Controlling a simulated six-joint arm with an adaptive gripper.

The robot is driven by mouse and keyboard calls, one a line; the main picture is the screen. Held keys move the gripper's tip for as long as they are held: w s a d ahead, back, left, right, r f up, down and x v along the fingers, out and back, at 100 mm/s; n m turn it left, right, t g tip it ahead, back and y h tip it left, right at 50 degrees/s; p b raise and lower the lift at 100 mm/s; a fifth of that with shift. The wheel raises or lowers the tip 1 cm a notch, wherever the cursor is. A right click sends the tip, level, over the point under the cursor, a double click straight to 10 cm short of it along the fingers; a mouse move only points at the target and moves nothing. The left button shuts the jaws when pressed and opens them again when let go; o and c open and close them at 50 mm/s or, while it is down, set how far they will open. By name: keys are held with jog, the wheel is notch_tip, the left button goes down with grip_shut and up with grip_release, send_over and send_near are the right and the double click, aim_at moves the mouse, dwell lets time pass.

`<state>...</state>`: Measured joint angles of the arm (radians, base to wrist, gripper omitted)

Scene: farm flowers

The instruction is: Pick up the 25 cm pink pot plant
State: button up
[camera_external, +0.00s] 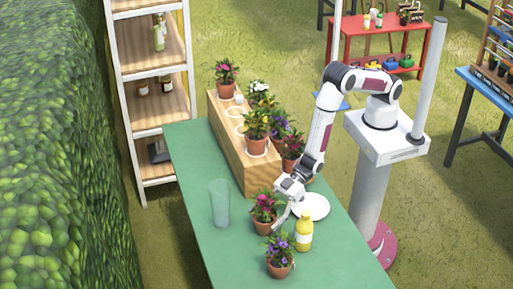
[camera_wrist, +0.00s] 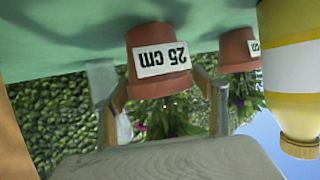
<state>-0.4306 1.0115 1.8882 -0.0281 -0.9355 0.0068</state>
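The pink-flowered potted plant (camera_external: 264,212) stands on the green table in the external view. In the upside-down wrist view its terracotta pot (camera_wrist: 158,85) carries a white "25 cm" label, and its leaves and pink flowers hang below the pot. My gripper (camera_external: 279,214) is low, at the right side of this plant. In the wrist view my gripper (camera_wrist: 158,88) has its fingers spread, one on each side of the pot. A narrow gap seems to show beside the left finger; contact on the right is unclear.
A yellow bottle (camera_external: 304,232) stands close to the right, also in the wrist view (camera_wrist: 298,80). A purple-flowered plant (camera_external: 280,256) is in front. A glass (camera_external: 219,204) is left, a white plate (camera_external: 313,207) right, and a wooden planter stand (camera_external: 238,150) behind.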

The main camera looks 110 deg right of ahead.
jog(key=c, duration=1)
jog(key=shift+c, duration=0.2)
jog(key=shift+r, duration=0.25)
jog(key=shift+r, duration=4.8)
